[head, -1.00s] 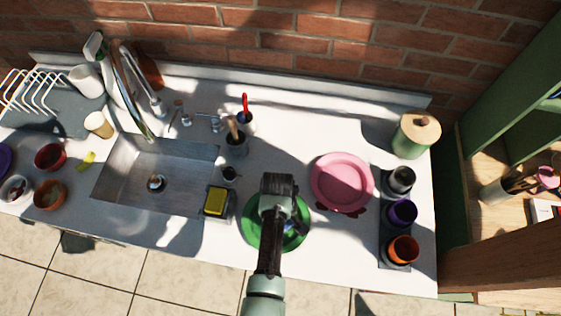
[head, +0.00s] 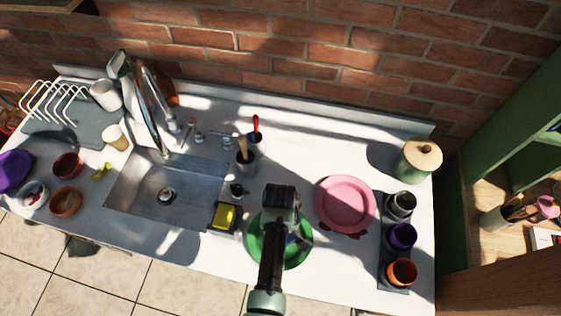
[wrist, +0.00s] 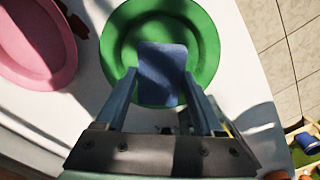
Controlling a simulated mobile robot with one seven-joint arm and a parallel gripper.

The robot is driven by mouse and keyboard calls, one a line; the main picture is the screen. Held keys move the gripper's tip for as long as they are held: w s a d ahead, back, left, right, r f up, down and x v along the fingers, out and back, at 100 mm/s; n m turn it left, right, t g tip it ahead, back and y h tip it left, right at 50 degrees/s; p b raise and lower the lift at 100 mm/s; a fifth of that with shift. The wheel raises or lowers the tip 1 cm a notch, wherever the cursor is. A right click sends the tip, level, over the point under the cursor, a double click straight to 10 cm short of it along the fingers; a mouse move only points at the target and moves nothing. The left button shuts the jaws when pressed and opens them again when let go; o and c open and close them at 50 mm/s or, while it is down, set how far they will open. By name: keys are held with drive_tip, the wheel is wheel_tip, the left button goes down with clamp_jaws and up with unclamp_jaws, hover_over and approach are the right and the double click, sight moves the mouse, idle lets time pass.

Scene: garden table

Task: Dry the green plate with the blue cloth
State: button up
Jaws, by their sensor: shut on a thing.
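The green plate (head: 262,249) lies on the white counter near its front edge, partly hidden by my arm in the head view. It also shows in the wrist view (wrist: 120,42), with its rim and inner face visible. The blue cloth (wrist: 162,72) is between my gripper's fingers and lies over the plate's middle; whether it presses on the surface I cannot tell. My gripper (wrist: 163,95) is shut on the cloth, above the plate. In the head view my gripper (head: 290,236) is mostly hidden behind my wrist.
A pink plate (head: 346,204) lies right of the green plate. A dark tray (head: 391,243) with cups stands further right. A yellow sponge (head: 225,216) and the sink (head: 150,186) are to the left. Bare counter (head: 309,152) lies behind.

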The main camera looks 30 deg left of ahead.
drive_tip(key=shift+r+p, duration=1)
drive_tip(key=shift+r, duration=0.65)
